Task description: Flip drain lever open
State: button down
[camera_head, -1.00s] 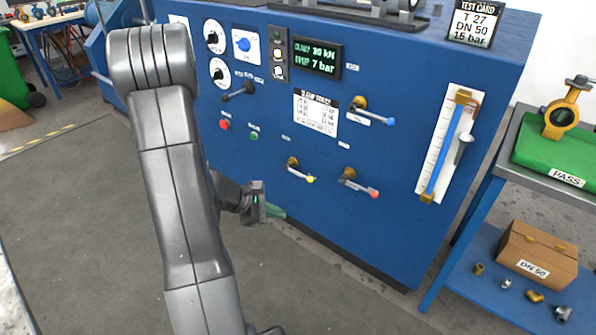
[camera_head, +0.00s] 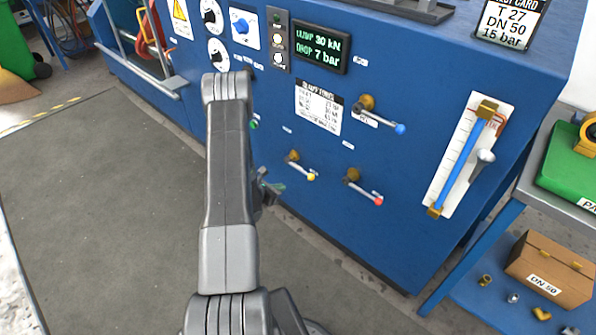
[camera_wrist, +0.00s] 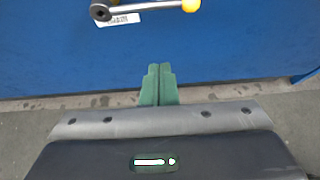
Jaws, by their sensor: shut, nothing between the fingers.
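Three small levers sit on the blue panel in the head view: a blue-tipped lever (camera_head: 380,117), a yellow-tipped lever (camera_head: 301,168) and a red-tipped lever (camera_head: 364,189). Their labels are too small to read, so I cannot tell which is the drain lever. The yellow-tipped lever also shows at the top of the wrist view (camera_wrist: 145,7), lying nearly level. My gripper (camera_wrist: 158,70) has its green fingers together and empty, below that lever and apart from it. In the head view my gripper (camera_head: 274,187) is partly hidden behind my arm, left of the yellow-tipped lever.
The blue bench (camera_head: 420,75) carries dials, a display (camera_head: 320,47) and a sight gauge (camera_head: 465,155). At right, a shelf table holds a green mat (camera_head: 560,175) and a cardboard box (camera_head: 550,270). The floor (camera_head: 100,210) at left is clear.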

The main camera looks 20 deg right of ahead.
aim_at(298, 169)
jog(key=shift+d+f, duration=0.1)
jog(key=shift+f, duration=0.05)
jog(key=w+d+f, duration=0.1)
jog(key=w+d, duration=0.2)
jog(key=d, duration=0.5)
jog(key=shift+w+d, duration=0.25)
jog(key=shift+w, duration=0.05)
